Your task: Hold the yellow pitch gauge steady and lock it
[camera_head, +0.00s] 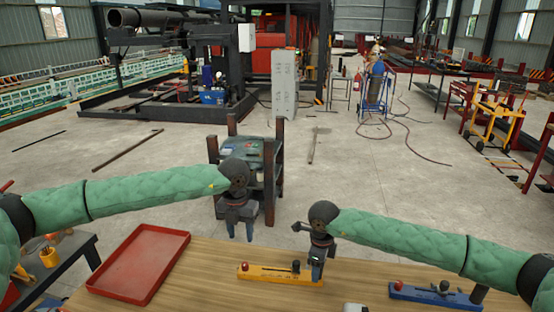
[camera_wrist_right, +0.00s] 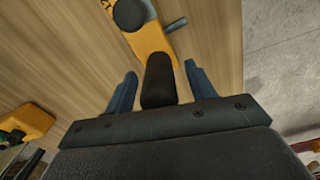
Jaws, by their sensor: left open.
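The yellow pitch gauge (camera_head: 266,276) lies on the wooden table near its far edge, with a red knob at its left end and dark fittings along it. My right gripper (camera_head: 316,272) is over the gauge's right end. In the right wrist view, the gauge (camera_wrist_right: 152,42) shows between my right gripper's two fingers (camera_wrist_right: 160,85). They stand open on either side of a black upright part (camera_wrist_right: 159,78), with gaps visible. My left gripper (camera_head: 240,230) is open and empty, pointing down near the table's far edge, to the left of the gauge and apart from it.
A blue gauge (camera_head: 430,294) lies at the table's right. An empty red tray (camera_head: 134,263) sits at the left. A pale object (camera_head: 355,308) is cut off at the bottom edge. A dark stand (camera_head: 266,180) is beyond the table. Bare wood (camera_head: 205,285) shows between tray and yellow gauge.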

